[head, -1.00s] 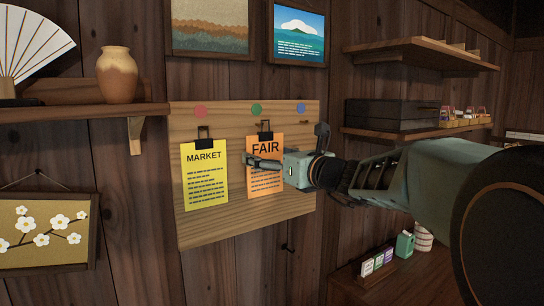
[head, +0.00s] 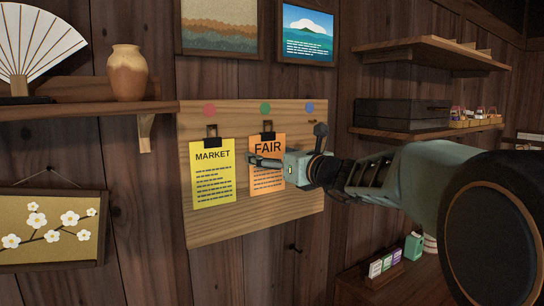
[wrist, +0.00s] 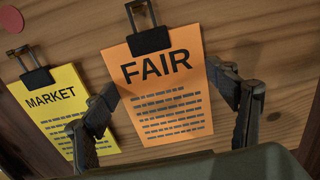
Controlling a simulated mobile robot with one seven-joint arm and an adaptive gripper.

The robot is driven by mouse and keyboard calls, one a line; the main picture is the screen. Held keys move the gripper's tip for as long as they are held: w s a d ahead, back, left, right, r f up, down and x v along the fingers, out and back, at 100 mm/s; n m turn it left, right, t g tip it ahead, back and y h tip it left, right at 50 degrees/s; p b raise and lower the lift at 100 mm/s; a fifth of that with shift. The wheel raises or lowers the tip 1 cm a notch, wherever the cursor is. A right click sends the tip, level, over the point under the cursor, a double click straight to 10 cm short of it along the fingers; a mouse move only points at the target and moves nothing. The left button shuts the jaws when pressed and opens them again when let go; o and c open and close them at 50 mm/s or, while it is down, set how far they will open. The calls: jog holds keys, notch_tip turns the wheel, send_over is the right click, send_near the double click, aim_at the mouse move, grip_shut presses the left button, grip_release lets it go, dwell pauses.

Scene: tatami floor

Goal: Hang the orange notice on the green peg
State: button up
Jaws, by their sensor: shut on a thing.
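The orange notice (head: 267,177), marked FAIR, is upright in front of the wooden board, below the green dot (head: 265,108). It also shows in the wrist view (wrist: 160,88), slightly tilted. A black clip (wrist: 150,41) with a wire loop is on its top edge. My gripper (wrist: 167,85) is shut on the orange notice, one finger at each side edge. In the head view my gripper (head: 268,163) covers part of the notice. The green peg itself is hard to make out behind the clip loop, so I cannot tell whether the loop is around it.
A yellow MARKET notice (head: 212,183) hangs left on the wooden board (head: 235,232), under a red dot (head: 209,109). A blue dot (head: 310,107) has a small bare peg below it. Shelves (head: 425,131) stick out at right; another shelf (head: 70,111) is at left.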

jog(key=o, duration=1.1)
jog(key=shift+c, duration=0.2)
